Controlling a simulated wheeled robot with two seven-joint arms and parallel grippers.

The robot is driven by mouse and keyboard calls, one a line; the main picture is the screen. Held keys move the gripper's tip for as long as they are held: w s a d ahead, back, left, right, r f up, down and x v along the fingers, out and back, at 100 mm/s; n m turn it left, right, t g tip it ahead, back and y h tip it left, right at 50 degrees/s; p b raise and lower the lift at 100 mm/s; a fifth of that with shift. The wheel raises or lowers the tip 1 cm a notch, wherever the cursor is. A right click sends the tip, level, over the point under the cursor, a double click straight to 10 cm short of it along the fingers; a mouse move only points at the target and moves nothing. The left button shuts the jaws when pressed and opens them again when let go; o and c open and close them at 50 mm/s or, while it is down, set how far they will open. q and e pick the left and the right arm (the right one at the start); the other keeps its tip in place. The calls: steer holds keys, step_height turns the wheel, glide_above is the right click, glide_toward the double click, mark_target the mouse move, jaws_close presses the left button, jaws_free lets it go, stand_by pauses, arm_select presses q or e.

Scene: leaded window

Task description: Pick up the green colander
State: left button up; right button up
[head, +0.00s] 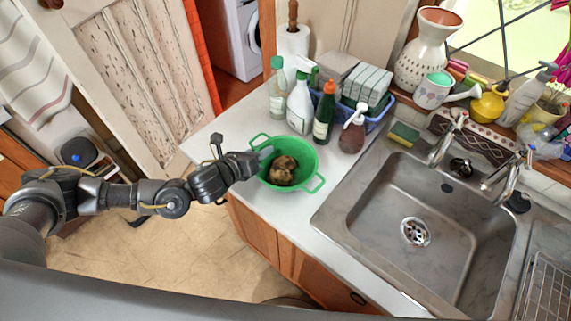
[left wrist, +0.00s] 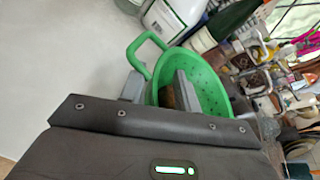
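The green colander (head: 304,156) stands upright on the white counter, left of the sink, with loop handles on opposite sides. A brown, lumpy round thing (head: 282,171) lies inside it. My left gripper (head: 264,155) is at the colander's left rim. In the left wrist view, the gripper's fingers (left wrist: 157,88) are apart, with the near wall of the colander (left wrist: 207,82) between them. One finger is outside the rim and the other is over the inside. Whether either finger touches the wall cannot be told. My right gripper is in neither view.
A clear bottle (head: 277,90), a white spray bottle (head: 300,105), a dark green bottle (head: 324,115) and a brown soap pump (head: 352,133) stand close behind the colander. The steel sink (head: 400,190) is to the right. Bare counter (head: 262,205) lies in front.

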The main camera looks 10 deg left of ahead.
arm_select(q)
steer(key=shift+w+d+f, duration=0.15)
steer(key=shift+w, duration=0.1)
steer(key=shift+c, duration=0.3)
jaws_close()
